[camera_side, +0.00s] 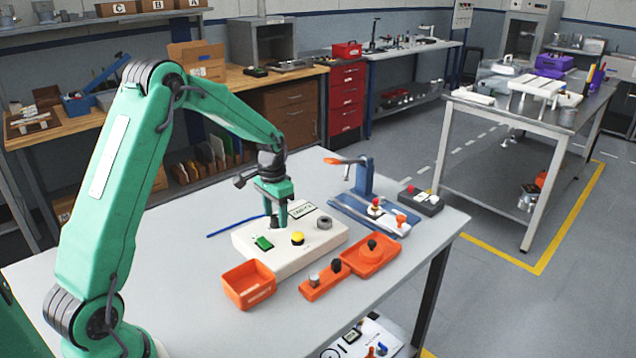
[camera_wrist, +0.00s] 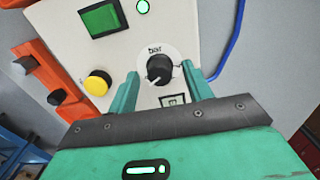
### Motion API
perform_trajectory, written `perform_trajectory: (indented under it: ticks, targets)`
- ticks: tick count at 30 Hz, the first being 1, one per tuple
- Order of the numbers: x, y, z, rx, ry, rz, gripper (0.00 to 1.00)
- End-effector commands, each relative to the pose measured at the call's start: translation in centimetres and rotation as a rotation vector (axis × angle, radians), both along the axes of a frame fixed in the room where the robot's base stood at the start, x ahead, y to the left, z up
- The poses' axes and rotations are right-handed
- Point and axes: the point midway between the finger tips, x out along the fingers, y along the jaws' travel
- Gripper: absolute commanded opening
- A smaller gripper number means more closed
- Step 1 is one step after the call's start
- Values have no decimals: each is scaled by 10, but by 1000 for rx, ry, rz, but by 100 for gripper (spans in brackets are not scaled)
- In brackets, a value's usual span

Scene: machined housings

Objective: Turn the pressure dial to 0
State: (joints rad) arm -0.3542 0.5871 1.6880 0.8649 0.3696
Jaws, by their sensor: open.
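The pressure dial (camera_wrist: 159,68) is a black knob on a round white plate marked "bar", set in a cream panel (camera_wrist: 185,30). In the wrist view my gripper (camera_wrist: 159,72) is open, with one green finger on each side of the dial. Gaps show between the fingers and the knob, so it is not clasped. A small light mark shows near the knob's lower edge; the scale value is too small to read. In the side view my gripper (camera_side: 279,217) reaches down to the cream housing (camera_side: 327,241) and largely hides the dial.
An orange bin (camera_side: 249,285) and orange blocks stand in front. A blue cable (camera_side: 236,226) lies behind. The table's left side is clear.

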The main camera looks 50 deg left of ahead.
Motion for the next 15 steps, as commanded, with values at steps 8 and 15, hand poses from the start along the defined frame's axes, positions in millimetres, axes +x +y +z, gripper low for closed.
perform_trajectory:
  ticks: [8,15]
  targets:
    - [0,0,12,0,-1,0,50]
    - [0,0,41,1,-2,0,50]
